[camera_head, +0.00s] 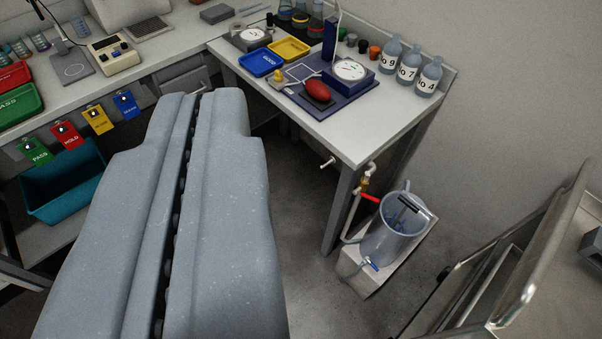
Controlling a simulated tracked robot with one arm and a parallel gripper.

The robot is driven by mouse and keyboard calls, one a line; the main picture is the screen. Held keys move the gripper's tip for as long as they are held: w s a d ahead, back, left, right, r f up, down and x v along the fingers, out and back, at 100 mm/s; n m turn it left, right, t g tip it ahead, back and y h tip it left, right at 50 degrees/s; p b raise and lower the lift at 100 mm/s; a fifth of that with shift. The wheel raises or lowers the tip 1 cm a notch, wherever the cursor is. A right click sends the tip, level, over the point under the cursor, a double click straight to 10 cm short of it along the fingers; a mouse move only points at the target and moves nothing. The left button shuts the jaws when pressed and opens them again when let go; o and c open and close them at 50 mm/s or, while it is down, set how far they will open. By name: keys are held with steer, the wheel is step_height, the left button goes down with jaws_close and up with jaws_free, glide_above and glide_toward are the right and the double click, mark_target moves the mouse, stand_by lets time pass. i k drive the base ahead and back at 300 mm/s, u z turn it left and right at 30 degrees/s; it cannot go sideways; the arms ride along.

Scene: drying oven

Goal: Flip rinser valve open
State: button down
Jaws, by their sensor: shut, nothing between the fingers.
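My gripper (198,95) fills the left middle of the view, two large grey fingers seen from behind. They are closed with only a thin dark seam between them, and hold nothing. A grey-blue translucent bucket-like vessel (393,236), likely the rinser, stands right of my gripper and apart from it. A red lever (370,199) sits on a brass fitting (364,184) on the pale pipe at its upper left. A small blue lever (373,266) is on a tap low on its front. Which lever is the rinser valve, I cannot tell. A dark T-shaped handle (412,204) shows at its top.
The vessel stands on a white block (362,277) beside the table leg. A metal-framed door or panel (520,270) is at right. Grey floor (300,210) lies between gripper and vessel.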

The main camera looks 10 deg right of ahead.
mark_target(366, 196)
steer(key=z, duration=0.2)
steer(key=i, duration=0.25)
steer(key=z, duration=0.5)
